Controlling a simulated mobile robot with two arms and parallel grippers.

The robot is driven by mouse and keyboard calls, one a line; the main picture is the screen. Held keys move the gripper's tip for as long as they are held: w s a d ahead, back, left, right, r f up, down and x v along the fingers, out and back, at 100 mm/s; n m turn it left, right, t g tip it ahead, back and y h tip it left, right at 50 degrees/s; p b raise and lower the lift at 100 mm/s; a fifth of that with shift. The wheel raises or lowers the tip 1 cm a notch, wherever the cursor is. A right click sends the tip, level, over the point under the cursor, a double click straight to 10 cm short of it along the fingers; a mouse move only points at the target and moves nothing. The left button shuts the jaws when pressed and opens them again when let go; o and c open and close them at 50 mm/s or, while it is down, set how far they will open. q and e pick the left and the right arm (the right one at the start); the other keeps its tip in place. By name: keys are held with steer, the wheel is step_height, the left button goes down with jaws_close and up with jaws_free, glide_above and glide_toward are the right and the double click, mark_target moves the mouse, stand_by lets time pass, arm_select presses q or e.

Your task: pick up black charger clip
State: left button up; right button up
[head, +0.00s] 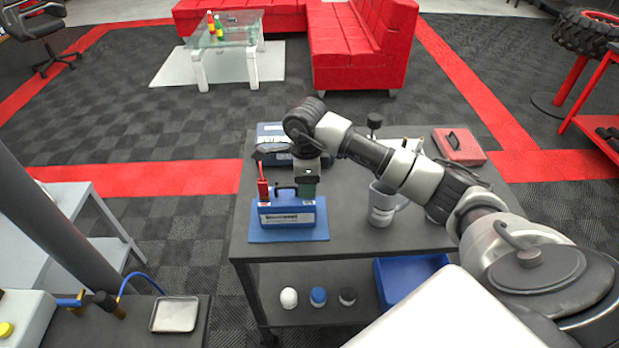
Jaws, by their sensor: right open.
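A blue battery-like box (287,214) with a pale label stands on a blue mat (290,236) on the dark workbench. A red clip (263,190) stands upright at the left of its top. A small dark piece (285,188), possibly the black charger clip, shows at the top of the box, right of the red clip; its outline is unclear. My right gripper (306,180) reaches in from the right and points down over the right part of the box top. It is open and partly covers the terminal area there. My left gripper is out of view.
A blue case (271,130) sits behind the box, partly hidden by my arm. A grey mug (382,205) and a red case (459,146) are to the right. The lower shelf holds several small items and a blue bin (390,285). A metal tray (175,314) is at lower left.

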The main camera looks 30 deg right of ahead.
steer(key=shift+f, duration=0.7)
steer(key=c, duration=1)
steer(key=shift+r, duration=0.1)
